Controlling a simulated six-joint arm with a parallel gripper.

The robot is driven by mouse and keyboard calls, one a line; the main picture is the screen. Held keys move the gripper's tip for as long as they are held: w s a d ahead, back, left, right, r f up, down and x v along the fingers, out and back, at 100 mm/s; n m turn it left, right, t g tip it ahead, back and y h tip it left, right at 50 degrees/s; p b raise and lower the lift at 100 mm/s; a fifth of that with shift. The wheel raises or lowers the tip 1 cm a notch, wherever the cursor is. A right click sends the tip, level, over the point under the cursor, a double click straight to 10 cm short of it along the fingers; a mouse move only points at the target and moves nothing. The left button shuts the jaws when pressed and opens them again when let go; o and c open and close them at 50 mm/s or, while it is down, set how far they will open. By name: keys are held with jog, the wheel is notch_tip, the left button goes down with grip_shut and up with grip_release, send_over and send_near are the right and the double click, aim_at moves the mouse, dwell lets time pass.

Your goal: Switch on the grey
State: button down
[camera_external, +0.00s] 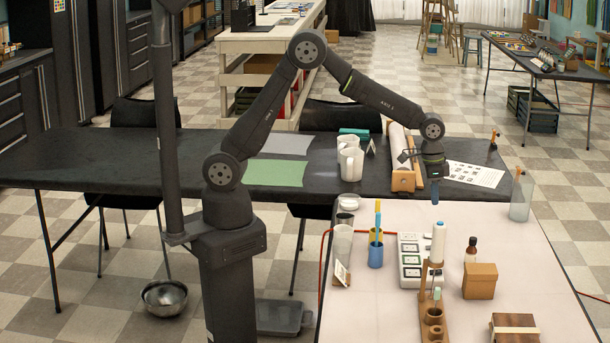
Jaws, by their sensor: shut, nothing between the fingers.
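A white panel (409,258) with a row of square, dark-framed keys or sockets lies on the pale table. Its markings are too small to read, and I cannot tell which part of it is grey or whether anything on it is on. My gripper (435,195) points down above the far edge of the pale table, beyond the panel's far end and a little to its right. Its fingers are shut and empty, apart from the panel. A wooden stand (433,310) with a white upright tube (438,242) hides part of the panel's right side.
Left of the panel stand a blue cup (376,255) with upright tools and a clear glass (342,244). To the right are a dark bottle (471,250), a cardboard box (480,281) and a tall clear jar (521,198). The pale table (545,270) is bare at right.

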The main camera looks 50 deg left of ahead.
jog(key=shift+f, duration=0.1)
jog(key=f, duration=0.9)
jog(key=w+d+f, duration=0.1)
jog(key=f, duration=0.3)
jog(key=shift+w+d+f, duration=0.1)
jog(key=shift+f, duration=0.25)
jog(key=shift+f, duration=0.1)
jog(key=shift+f, duration=0.1)
jog(key=shift+s+a, duration=0.5)
jog(key=shift+a, duration=0.05)
jog(key=shift+r, duration=0.3)
